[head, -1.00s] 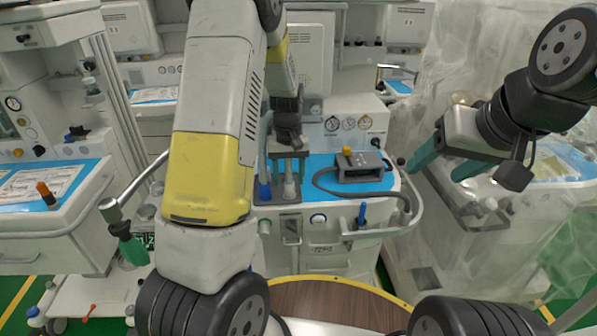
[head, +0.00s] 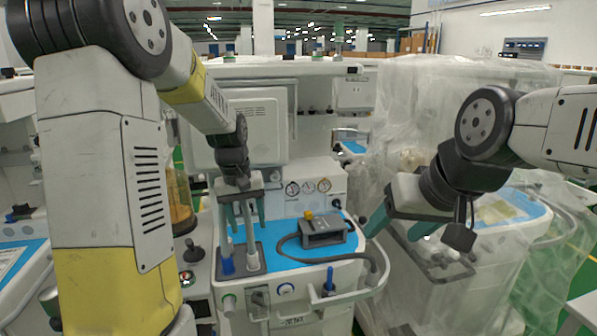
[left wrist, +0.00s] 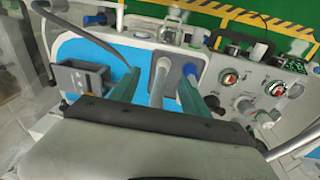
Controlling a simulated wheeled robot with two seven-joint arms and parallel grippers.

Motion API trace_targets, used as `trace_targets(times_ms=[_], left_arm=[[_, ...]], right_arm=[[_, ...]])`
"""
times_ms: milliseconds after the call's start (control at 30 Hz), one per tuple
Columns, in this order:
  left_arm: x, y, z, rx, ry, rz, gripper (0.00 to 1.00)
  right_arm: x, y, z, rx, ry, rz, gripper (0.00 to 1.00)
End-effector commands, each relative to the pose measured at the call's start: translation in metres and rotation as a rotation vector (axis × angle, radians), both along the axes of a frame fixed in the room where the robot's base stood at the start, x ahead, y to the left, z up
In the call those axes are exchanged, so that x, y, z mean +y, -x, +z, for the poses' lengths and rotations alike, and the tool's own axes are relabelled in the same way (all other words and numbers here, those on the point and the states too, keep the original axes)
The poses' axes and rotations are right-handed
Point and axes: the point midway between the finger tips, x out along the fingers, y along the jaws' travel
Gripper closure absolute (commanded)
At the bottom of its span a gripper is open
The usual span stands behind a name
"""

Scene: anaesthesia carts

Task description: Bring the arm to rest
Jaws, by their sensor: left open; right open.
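My left gripper (head: 246,220) is open above the blue-topped work surface (head: 292,277) of the middle cart. Its teal fingers point down, close to two upright posts, one grey-white (head: 251,243) and one with a blue base (head: 226,262). In the left wrist view its fingers (left wrist: 155,88) stand apart, with the grey post (left wrist: 159,80) showing between them; I cannot tell whether they touch it. My right gripper (head: 392,224) is open and empty, in front of the plastic-draped cart at the right.
A grey box with a yellow knob (head: 323,232) and a dark hose (head: 290,246) lies on the middle cart. A plastic-draped cart (head: 450,290) stands at the right. Gauges (head: 308,187) line the back. Another blue-topped cart (head: 18,262) is at the left.

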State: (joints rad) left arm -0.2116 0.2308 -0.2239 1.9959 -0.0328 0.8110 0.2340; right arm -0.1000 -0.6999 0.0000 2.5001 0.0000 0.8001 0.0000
Motion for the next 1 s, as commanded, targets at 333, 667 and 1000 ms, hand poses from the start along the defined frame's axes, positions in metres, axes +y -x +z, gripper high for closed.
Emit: trace_targets(times_ms=[333,667,1000], left_arm=[[-0.009,0.106,0.101,-0.251,0.072,-0.132,0.46],[-0.015,0.19,0.127,-0.438,0.037,-0.236,0.46],[-0.016,0.204,0.126,-0.469,0.023,-0.256,0.46]], right_arm=[[0.0,0.0,0.0,0.0,0.0,0.0,0.37],[0.0,0.0,0.0,0.0,0.0,0.0,0.37],[0.0,0.0,0.0,0.0,0.0,0.0,0.37]])
